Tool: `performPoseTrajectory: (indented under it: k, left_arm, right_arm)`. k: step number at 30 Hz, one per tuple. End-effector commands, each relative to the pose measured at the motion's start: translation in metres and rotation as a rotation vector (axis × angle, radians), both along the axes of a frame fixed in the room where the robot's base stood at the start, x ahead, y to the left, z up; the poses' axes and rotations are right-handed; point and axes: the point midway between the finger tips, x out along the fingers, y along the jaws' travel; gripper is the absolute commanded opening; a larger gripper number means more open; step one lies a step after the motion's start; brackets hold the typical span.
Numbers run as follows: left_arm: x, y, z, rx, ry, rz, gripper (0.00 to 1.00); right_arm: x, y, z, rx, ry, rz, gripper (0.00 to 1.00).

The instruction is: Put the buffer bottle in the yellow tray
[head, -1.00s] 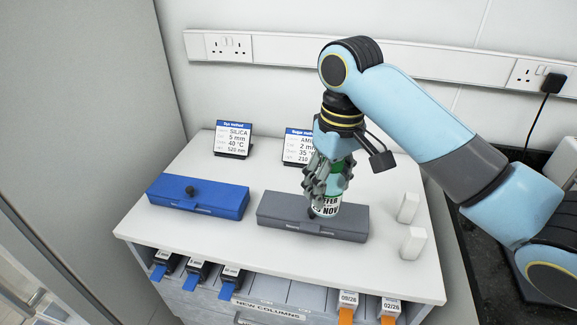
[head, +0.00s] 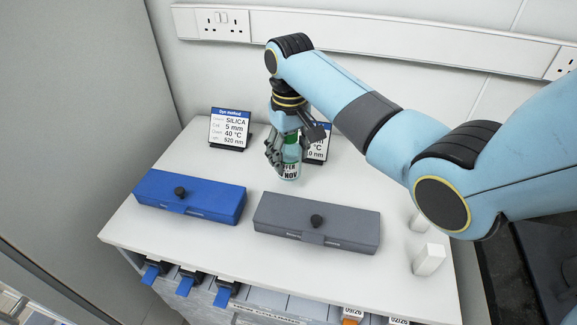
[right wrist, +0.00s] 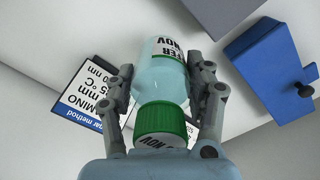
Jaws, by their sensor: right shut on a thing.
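The buffer bottle (head: 291,171) is a clear bottle with a green cap and a white label reading "BUFFER" and "NOV" in part. My right gripper (head: 283,155) is shut around it and holds it upright, behind the grey box. Whether its base touches the bench top is hard to tell. In the right wrist view the bottle (right wrist: 163,78) sits between both fingers, its green cap (right wrist: 160,120) towards the camera. The yellow tray is in none of the views. My left gripper is not in view.
A blue box (head: 215,200) and a grey box (head: 345,226), both with black knobs, lie on the white bench top (head: 240,245). Two method cards (head: 229,128) (head: 316,146) stand behind. A white block (head: 429,259) stands at right. Column drawers line the front.

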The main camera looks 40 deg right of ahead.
Motion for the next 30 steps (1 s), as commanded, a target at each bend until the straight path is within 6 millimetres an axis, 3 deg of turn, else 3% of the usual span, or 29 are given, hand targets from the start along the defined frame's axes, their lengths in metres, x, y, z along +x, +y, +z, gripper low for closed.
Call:
performPoseTrajectory:
  k: [4, 11, 22, 23, 27, 30]
  left_arm:
    - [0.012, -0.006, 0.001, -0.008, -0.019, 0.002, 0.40]
    - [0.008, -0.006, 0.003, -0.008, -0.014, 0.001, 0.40]
    - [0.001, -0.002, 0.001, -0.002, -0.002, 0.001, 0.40]
    - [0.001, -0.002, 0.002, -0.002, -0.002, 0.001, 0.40]
    - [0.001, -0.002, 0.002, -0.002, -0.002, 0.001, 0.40]
    - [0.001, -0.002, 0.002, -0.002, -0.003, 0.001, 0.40]
  right_arm:
    - [0.004, 0.001, -0.009, 0.000, 0.002, 0.000, 0.12]
    - [0.004, 0.001, -0.040, 0.000, 0.001, 0.001, 0.12]
    - [0.004, 0.001, -0.045, 0.000, -0.001, 0.001, 0.12]
    - [0.003, 0.001, -0.045, 0.000, 0.000, 0.000, 0.56]
    - [0.003, 0.001, -0.045, 0.000, 0.000, 0.000, 0.74]
    - [0.003, 0.001, -0.045, 0.000, 0.000, 0.000, 0.77]
